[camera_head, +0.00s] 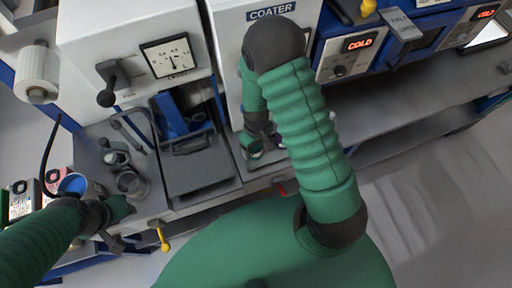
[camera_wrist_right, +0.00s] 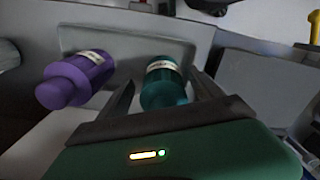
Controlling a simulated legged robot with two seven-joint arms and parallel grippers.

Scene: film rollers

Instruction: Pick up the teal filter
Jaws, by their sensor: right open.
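The teal filter (camera_wrist_right: 163,84) is a short teal cylinder with a pale label band, lying in a grey recess in the right wrist view. My right gripper (camera_wrist_right: 165,92) is open, with one dark finger on each side of the teal filter. I cannot tell whether the fingers touch it. A purple filter (camera_wrist_right: 78,80) with a similar label lies to the left, outside the fingers. In the head view my right gripper (camera_head: 254,150) is low at the bench in front of the coater, and my arm hides much of that area. My left gripper (camera_head: 112,222) is at the lower left; its jaws are unclear.
The white coater (camera_head: 235,55) stands behind the right gripper. Left of it are a grey tray (camera_head: 200,172), a dial unit (camera_head: 135,50) and metal cups (camera_head: 130,182). A blue-topped container (camera_head: 74,185) is near the left arm. Open floor (camera_head: 440,190) lies right.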

